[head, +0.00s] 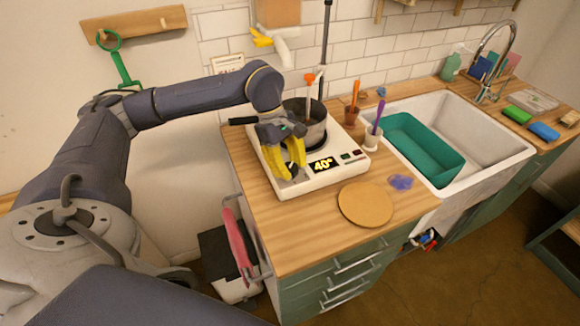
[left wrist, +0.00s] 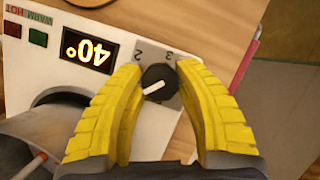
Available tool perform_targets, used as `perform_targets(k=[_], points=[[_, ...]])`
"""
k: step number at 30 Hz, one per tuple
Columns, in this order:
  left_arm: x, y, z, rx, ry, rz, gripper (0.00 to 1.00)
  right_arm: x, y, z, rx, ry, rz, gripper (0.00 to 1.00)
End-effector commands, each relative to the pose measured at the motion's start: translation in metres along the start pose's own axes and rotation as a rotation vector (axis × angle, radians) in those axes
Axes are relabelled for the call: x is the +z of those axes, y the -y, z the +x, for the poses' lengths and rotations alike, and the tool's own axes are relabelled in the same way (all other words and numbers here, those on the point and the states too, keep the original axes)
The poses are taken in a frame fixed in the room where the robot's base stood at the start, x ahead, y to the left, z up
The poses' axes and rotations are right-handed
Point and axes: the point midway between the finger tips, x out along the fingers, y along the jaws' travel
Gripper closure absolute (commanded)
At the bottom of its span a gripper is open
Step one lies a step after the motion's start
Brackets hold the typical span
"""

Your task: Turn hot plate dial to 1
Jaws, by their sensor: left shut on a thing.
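The white hot plate (head: 325,180) sits on the wooden counter with its display (head: 323,165) reading 40°. A grey pot (head: 313,133) stands on it. The black dial (left wrist: 158,79) is on the plate's front panel. In the left wrist view its white pointer line points to the lower left, and upside-down marks 2 and 3 show above it. My left gripper (head: 292,170), with yellow fingers, is at the dial, and the wrist view shows its fingertips (left wrist: 159,72) on either side of it, shut on it. Other dial marks are hidden or unclear. My right gripper is not in view.
A round cork mat (head: 365,204) and a small purple item (head: 400,182) lie right of the plate. The sink (head: 500,150) holds a green basin (head: 420,150). The pot handle (head: 243,121) sticks out left.

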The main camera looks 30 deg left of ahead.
Motion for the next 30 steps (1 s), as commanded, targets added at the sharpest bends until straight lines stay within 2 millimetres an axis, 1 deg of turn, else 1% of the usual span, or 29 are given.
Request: perform_targets(k=[6, 12, 19, 30], points=[[0.0007, 0.0003, 0.0011, -0.060, 0.001, 0.136, 0.96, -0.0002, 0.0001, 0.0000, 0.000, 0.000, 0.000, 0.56], [0.0010, 0.0007, 0.0015, -0.095, 0.002, 0.222, 0.96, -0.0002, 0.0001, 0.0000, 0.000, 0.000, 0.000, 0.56], [0.0010, 0.0009, 0.0019, -0.115, 0.002, 0.270, 0.96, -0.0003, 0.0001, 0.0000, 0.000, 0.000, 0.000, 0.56], [0.0009, 0.0014, 0.0023, -0.121, 0.002, 0.280, 0.96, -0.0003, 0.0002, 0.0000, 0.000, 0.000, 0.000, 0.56]])
